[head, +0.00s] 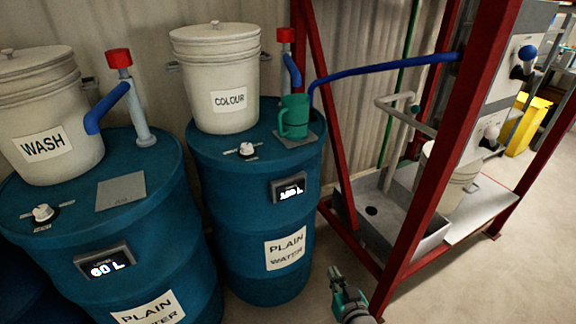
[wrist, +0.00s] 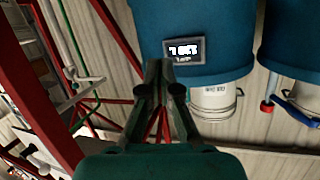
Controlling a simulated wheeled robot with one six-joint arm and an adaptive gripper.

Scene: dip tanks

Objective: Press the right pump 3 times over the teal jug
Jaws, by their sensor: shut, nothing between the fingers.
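The right pump (head: 286,36) has a red cap and a blue spout on the right drum, beside the COLOUR bucket. The teal jug (head: 294,117) stands upright on a grey plate on that drum, below the spout. My gripper (head: 336,276) is low in front of the drums, over the floor to the right of the right drum, well apart from pump and jug. In the wrist view my gripper (wrist: 164,66) shows its fingers together and empty. That view is upside down, and I cannot make out the right pump or the jug there.
The right blue drum (head: 235,220) carries the COLOUR bucket (head: 218,80). The left drum (head: 160,250) carries the WASH bucket (head: 50,120) and a similar left pump (head: 119,58). A red frame (head: 425,150) with a sink and blue pipe stands at right. Floor is free at front right.

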